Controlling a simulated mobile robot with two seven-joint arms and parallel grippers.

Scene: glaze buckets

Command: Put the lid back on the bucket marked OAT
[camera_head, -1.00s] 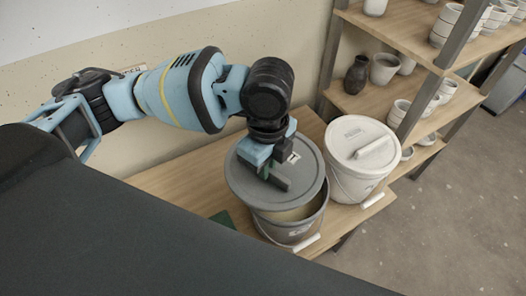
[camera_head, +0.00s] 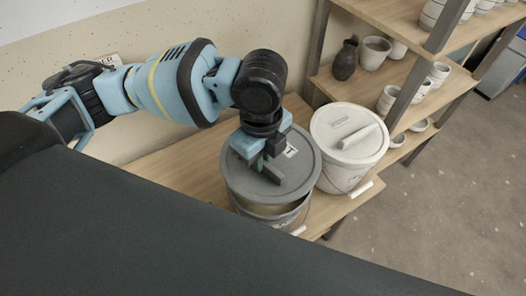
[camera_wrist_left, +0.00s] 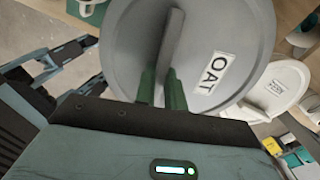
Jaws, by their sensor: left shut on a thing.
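The grey round lid (camera_head: 235,172) carries a white label reading OAT, legible in the left wrist view (camera_wrist_left: 213,73). My left gripper (camera_head: 262,170) is shut on the lid's grey bar handle (camera_wrist_left: 172,40), with its green fingers on either side of it. The grey bucket (camera_head: 285,219) stands on the wooden bench under the lid. The lid is over most of its mouth, and a strip of the inside shows at the front. The bucket's own marking is too small to read.
A white bucket (camera_head: 340,179) with its white lid (camera_head: 326,124) on stands close at the right of the grey one. Bare bench (camera_head: 190,165) lies to the left. Shelves with pots (camera_head: 400,70) stand behind at the right, and a wall is behind the bench.

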